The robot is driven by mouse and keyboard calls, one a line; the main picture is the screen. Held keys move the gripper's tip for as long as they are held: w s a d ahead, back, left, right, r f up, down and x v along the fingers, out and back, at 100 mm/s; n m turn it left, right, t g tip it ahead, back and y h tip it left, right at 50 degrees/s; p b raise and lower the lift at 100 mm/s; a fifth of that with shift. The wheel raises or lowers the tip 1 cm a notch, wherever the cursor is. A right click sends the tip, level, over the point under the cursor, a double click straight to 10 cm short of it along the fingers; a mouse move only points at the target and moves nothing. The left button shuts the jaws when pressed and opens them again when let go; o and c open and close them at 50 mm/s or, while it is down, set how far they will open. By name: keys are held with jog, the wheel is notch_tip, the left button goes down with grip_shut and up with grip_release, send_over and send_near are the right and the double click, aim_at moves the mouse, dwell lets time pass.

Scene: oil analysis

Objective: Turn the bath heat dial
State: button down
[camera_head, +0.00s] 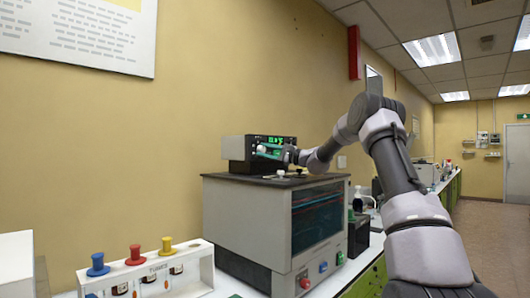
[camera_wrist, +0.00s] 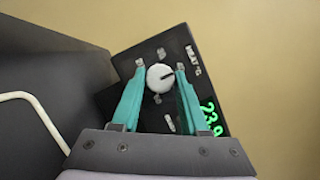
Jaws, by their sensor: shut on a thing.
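The bath heat dial (camera_wrist: 159,78) is a round white knob with a dark pointer line on a black control panel (camera_wrist: 205,75). In the wrist view the pointer aims right and slightly up. My gripper (camera_wrist: 161,68) has its two teal fingers on either side of the dial, closed on it. In the head view my gripper (camera_head: 268,150) reaches from the right to the front of the black control unit (camera_head: 236,152), and the pale dial (camera_head: 261,148) shows small there. A green digital display (camera_wrist: 209,118) is lit beside the dial, partly cut off by my gripper.
The control unit sits on a large grey bath (camera_head: 245,220) with a dark glass front. A rack (camera_head: 150,275) with red, blue and yellow capped items stands at front left. A white cable (camera_wrist: 30,105) curves at the wrist view's left. The aisle at right is clear.

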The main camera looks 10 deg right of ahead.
jog(key=shift+c, duration=2.1)
grip_release()
jog(key=v, duration=1.1)
jog(key=shift+a, duration=0.1)
